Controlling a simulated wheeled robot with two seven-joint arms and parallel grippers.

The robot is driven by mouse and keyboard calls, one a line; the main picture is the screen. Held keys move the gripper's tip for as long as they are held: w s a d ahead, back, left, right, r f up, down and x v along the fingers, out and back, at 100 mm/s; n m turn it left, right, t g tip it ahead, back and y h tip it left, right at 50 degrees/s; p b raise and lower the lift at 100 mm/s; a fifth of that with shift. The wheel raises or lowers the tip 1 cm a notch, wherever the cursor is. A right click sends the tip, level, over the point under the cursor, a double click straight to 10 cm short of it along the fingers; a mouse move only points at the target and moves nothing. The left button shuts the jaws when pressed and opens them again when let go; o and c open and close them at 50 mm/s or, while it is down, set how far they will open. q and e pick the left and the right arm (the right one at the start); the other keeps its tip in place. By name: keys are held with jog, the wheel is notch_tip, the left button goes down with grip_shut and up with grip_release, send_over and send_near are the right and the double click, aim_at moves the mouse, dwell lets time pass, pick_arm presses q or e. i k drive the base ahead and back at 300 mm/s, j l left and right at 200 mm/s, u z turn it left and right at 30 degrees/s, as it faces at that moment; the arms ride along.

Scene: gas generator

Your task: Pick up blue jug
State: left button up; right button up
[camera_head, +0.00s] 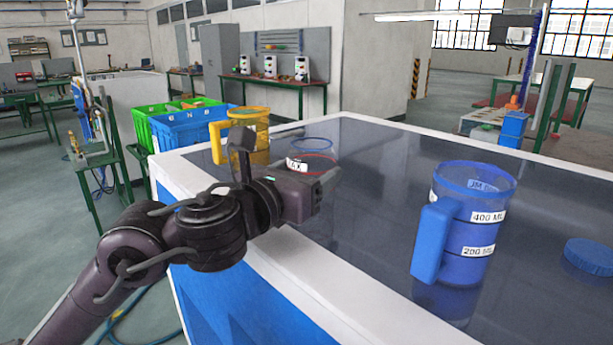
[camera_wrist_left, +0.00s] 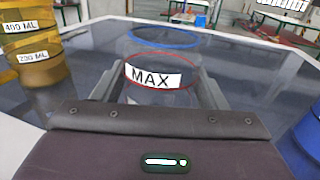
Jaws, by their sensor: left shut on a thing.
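The blue jug (camera_head: 468,235) stands upright on the dark tabletop at the right of the head view, its handle facing left. It carries white 400 ML and 200 ML labels. Part of a blue thing, likely this jug, shows at the right edge of the wrist view (camera_wrist_left: 306,140). My left gripper (camera_head: 318,180) is at the near left part of the table, well left of the blue jug. It is shut on a clear container (camera_wrist_left: 153,74) with a blue rim, a red line and a MAX label, fingers on both sides. My right gripper is not in view.
A yellow jug (camera_head: 252,137) stands at the table's left corner, beyond my left gripper. A round blue lid (camera_head: 590,255) lies right of the blue jug. The tabletop (camera_head: 385,160) between the clear container and the blue jug is bare. Blue and green crates (camera_head: 180,130) stand behind the table.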

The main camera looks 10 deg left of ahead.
aim_at(461, 227)
jog(key=k+j, duration=0.1)
jog(key=k, duration=0.35)
jog(key=k+j, duration=0.15)
jog(key=k, duration=0.3)
jog(key=l+u, duration=0.05)
